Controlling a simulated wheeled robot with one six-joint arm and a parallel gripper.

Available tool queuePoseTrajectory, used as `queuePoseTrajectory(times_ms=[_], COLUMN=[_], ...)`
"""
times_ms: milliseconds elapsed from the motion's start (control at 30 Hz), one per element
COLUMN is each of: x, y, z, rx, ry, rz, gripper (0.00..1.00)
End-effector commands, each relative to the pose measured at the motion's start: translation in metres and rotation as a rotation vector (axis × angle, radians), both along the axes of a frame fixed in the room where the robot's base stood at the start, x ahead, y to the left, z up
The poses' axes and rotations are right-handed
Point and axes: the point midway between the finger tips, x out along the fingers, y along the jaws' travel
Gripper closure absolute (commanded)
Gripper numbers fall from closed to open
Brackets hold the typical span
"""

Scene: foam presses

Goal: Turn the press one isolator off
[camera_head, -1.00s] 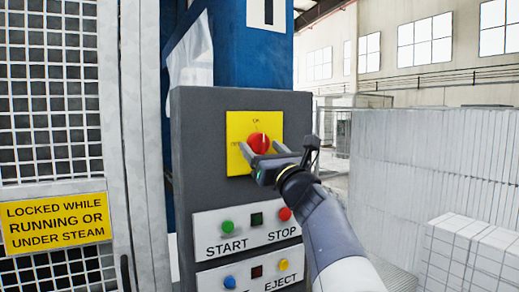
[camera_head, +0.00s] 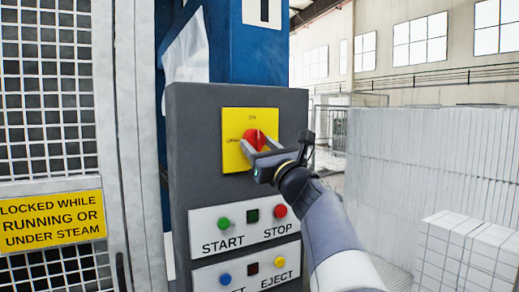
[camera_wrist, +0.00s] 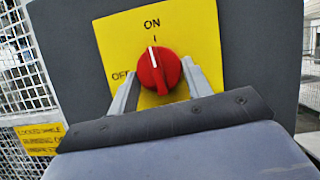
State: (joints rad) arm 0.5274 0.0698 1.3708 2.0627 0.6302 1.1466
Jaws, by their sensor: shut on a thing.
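The isolator is a red rotary knob (camera_head: 253,137) on a yellow plate (camera_head: 232,118) high on the grey control panel. In the wrist view the white line on the red knob (camera_wrist: 158,70) points close to the ON mark at the top. The OFF mark is at the left of the plate. My gripper (camera_head: 254,144) is shut on the knob, with one finger on each side. Its fingers also show in the wrist view (camera_wrist: 160,82), low beside the knob. The exact contact of the fingertips is partly hidden.
Below the knob are a green START button (camera_head: 224,224), a red STOP button (camera_head: 280,211), a blue button (camera_head: 225,281) and a yellow EJECT button (camera_head: 280,263). A mesh guard door (camera_head: 50,90) stands left. White stacked blocks (camera_head: 460,255) stand right.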

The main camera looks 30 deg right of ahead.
Motion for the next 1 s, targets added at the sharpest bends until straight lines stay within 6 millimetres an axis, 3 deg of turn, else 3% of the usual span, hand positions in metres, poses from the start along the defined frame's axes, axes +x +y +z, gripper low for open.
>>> queuePoseTrajectory(times_ms=[1000], x=[0.0003], y=[-0.0098], z=[0.0066], rx=[-0.919], ry=[-0.031], rz=[0.0], gripper=[0.76])
